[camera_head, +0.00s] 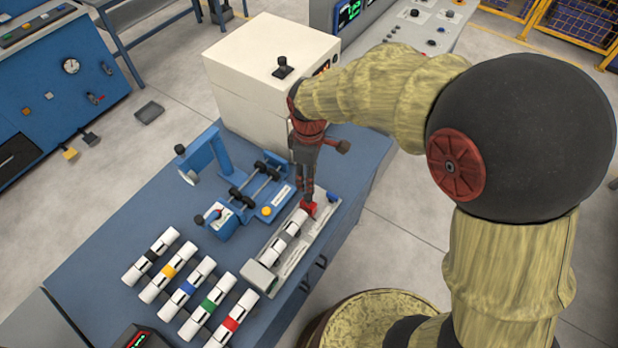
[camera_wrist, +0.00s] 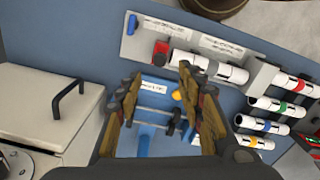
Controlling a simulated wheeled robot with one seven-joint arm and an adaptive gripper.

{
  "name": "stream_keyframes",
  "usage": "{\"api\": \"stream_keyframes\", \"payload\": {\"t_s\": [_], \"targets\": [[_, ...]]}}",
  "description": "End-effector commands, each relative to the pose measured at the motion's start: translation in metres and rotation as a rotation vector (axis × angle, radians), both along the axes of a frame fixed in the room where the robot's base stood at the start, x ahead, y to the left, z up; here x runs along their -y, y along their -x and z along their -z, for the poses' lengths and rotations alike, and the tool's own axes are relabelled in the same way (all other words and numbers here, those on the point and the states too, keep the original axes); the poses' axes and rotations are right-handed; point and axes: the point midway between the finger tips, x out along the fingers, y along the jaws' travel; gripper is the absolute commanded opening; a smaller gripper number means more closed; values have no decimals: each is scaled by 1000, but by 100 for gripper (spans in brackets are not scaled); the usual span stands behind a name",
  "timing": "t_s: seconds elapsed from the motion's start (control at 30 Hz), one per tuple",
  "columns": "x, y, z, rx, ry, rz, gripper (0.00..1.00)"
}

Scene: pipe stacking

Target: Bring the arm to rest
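My gripper (camera_head: 305,190) points down above the blue table, in front of the white box. In the head view its tips overlap the red block at the far end of the grey tray. In the wrist view my gripper (camera_wrist: 160,78) has its two fingers apart, with only the table and the blue fixture showing between them. A white pipe with a grey band (camera_head: 285,238) lies in the grey tray (camera_head: 315,236), apart from my fingers in the wrist view (camera_wrist: 208,68). My arm reaches in from the right, bent at the elbow.
Several white pipes with coloured bands, such as the red-banded one (camera_head: 232,319), lie in a row at the table's near left. The red block (camera_wrist: 161,48) sits at the tray's end. A blue clamp fixture (camera_head: 240,200) and the white box (camera_head: 262,75) stand close by.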

Motion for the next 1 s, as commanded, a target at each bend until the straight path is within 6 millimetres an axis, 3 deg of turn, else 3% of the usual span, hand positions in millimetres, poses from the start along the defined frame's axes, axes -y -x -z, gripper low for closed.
{"api": "stream_keyframes", "payload": {"t_s": [0.43,0.6,0.77,1.0], "targets": [[0,0,0,0,0,6,38],[0,1,1,-4,2,106,38],[10,28,8,-46,25,293,38],[40,67,-36,-3,2,610,38]]}}
